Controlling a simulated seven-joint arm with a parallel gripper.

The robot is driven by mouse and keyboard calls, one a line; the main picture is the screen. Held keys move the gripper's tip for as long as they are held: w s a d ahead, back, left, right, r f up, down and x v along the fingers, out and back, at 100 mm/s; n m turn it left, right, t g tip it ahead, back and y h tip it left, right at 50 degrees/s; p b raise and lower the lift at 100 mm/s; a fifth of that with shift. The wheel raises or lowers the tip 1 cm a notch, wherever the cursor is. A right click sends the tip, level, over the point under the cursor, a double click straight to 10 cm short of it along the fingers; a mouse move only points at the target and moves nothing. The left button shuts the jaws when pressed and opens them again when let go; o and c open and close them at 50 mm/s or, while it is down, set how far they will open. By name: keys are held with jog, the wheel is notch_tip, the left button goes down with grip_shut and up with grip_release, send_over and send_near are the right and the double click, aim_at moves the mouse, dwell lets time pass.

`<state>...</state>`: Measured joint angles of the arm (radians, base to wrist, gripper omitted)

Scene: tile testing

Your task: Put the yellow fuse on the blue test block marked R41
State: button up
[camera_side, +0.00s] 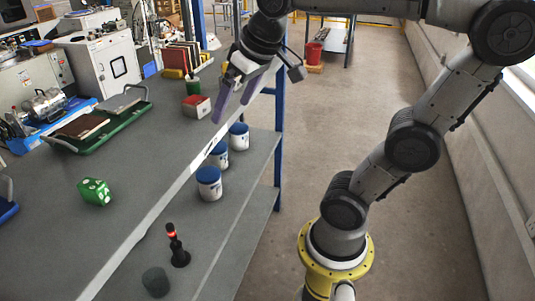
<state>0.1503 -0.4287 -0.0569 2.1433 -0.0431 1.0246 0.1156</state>
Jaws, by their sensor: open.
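My gripper (235,98) is open, its two purple fingers pointing down near the right edge of the grey bench, with nothing visible between them. It is to the right of a red and white block (196,107) and appears above the bench top. I cannot clearly make out a yellow fuse; a small yellow piece (173,73) shows at the foot of the row of upright tiles, too small to identify. No R41 marking is readable. A blue piece (8,207) is cut off at the left edge, and I cannot tell whether it is a test block.
Upright tiles (181,56) and a dark green cylinder (193,87) stand behind the red and white block. A green tray (70,142) and a green die (95,191) are at left. Blue-topped jars (209,184) stand on the lower shelf. The bench's middle is clear.

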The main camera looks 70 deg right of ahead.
jog(key=s+a+f+n+y, duration=0.1)
jog(key=s+a+f, duration=0.3)
jog(key=s+f, duration=0.4)
jog(key=shift+s+a+n+t, duration=0.2)
jog(key=shift+a+n+t, duration=0.1)
jog(key=shift+n, duration=0.6)
